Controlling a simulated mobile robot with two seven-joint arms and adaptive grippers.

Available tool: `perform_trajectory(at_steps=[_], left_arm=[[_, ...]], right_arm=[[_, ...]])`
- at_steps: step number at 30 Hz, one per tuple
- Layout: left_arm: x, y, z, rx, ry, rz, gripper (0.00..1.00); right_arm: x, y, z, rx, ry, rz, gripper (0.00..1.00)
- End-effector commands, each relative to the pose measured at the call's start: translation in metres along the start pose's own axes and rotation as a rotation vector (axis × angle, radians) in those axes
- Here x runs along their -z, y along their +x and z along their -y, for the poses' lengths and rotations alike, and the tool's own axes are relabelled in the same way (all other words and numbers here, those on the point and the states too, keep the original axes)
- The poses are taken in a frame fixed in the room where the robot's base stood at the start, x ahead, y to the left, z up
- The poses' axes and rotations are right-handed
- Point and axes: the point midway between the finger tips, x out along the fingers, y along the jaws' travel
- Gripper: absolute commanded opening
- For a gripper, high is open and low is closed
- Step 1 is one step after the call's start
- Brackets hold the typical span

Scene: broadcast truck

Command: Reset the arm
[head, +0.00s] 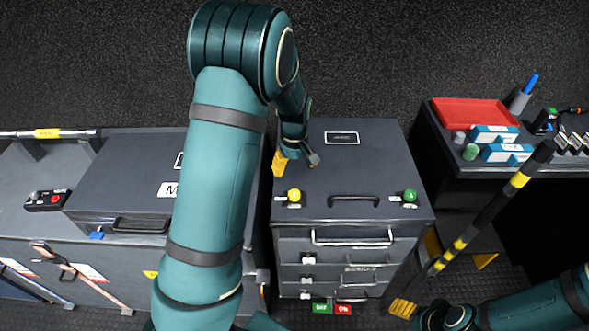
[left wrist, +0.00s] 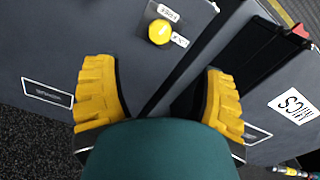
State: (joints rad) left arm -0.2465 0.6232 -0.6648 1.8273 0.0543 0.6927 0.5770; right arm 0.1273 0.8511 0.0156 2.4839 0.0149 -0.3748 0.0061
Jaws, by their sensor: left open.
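My left arm reaches up across the middle of the head view and bends over the grey drawer cabinet. My left gripper (head: 296,160) is above the back left of the cabinet top, with yellow finger pads. In the left wrist view the left gripper (left wrist: 161,98) has its two fingers wide apart with nothing between them. My right arm comes in at the lower right. My right gripper (head: 418,312) is low beside the cabinet's front right corner, partly cut off by the frame edge. Its opening is unclear.
The drawer cabinet (head: 355,160) carries a yellow button (head: 294,195), a green button (head: 410,195) and a black handle (head: 353,200). A grey case (head: 125,180) stands left. A red tray (head: 474,113) and blue-white boxes (head: 507,153) sit right. A striped pole (head: 478,226) slants nearby.

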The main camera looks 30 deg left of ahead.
Motion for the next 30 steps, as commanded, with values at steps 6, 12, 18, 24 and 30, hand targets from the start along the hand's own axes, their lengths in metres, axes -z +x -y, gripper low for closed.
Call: perform_trajectory(at_steps=[6,12,18,24,30], left_arm=[[0.000,0.000,0.000,0.000,0.000,0.000,0.71],[-0.003,0.005,0.000,-0.001,0.009,0.002,0.71],[-0.049,0.067,-0.004,-0.036,0.168,0.023,0.71],[-0.154,0.146,-0.005,-0.164,0.463,0.048,0.71],[-0.241,0.169,-0.002,-0.310,0.666,0.044,0.71]], right_arm=[[0.000,0.000,0.000,0.000,0.000,0.000,0.71],[0.000,0.000,0.000,0.000,0.000,0.000,0.71],[-0.001,0.003,-0.001,0.000,-0.001,0.002,0.71],[-0.004,0.008,-0.003,0.001,-0.002,0.007,0.71],[-0.005,0.011,-0.004,0.001,-0.003,0.011,0.71]])
